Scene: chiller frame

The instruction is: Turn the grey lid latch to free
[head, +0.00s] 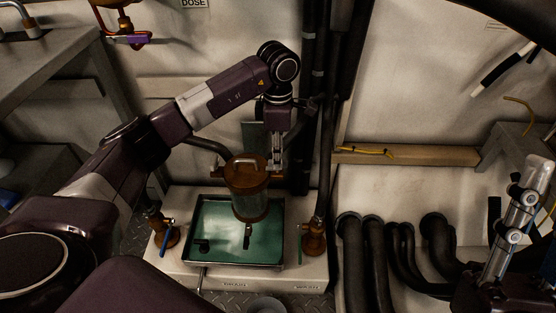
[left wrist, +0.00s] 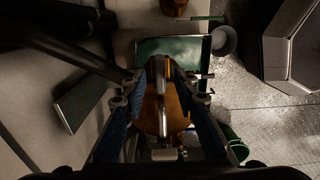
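A brown-lidded canister (head: 250,205) with a clear body stands upright over a green tray (head: 205,225). A pale grey arched bar (head: 247,160) crosses the top of its lid. My left gripper (head: 277,168) points down at the lid's right rear edge. In the left wrist view, the brown lid (left wrist: 178,115) lies below my left gripper (left wrist: 170,75), and a grey bar (left wrist: 159,108) shows between its two fingers. The fingers look apart; contact with the bar is unclear. I cannot tell the latch from the handle for sure. My right gripper (head: 515,225) shows partly at the right edge, away from the canister.
Brass valves (head: 314,243) with small levers flank the tray at left and right. Dark vertical pipes (head: 318,100) rise close behind my left gripper. Thick black hoses (head: 375,255) stand to the right. A green bucket (left wrist: 236,146) shows in the left wrist view.

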